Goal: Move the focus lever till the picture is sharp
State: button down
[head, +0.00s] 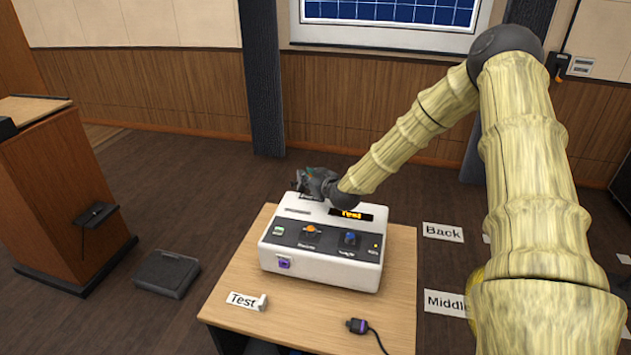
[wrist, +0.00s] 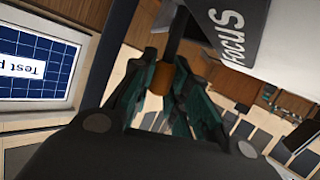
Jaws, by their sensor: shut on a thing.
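The white projector box (head: 325,272) stands on a small wooden table, with a lit "Test" display on its top. My gripper (head: 300,182) is at the box's far edge; the lever is hidden there. In the wrist view my gripper (wrist: 165,95) has its teal-lined fingers shut on the focus lever's brown tip (wrist: 161,80). The lever's dark stem rises beside the "Focus" label (wrist: 232,38). The screen (head: 400,12) shows a blue grid, cut off by the top edge. In the wrist view the screen (wrist: 35,98) shows distinct grid lines and readable, upside-down "Test p" lettering.
The wooden table (head: 395,335) carries a "Test" card (head: 243,300) and a purple-ended cable plug (head: 357,325). A wooden lectern (head: 65,195) and a dark floor box (head: 166,273) stand left. "Back" (head: 443,232) and "Middle" (head: 446,303) cards lie right of the table.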

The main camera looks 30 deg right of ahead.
jog(key=c, duration=1.4)
grip_release()
jog(key=shift+o, duration=0.2)
jog(key=shift+r, duration=0.1)
jog(key=v, duration=1.2)
jog(key=shift+d, duration=0.1)
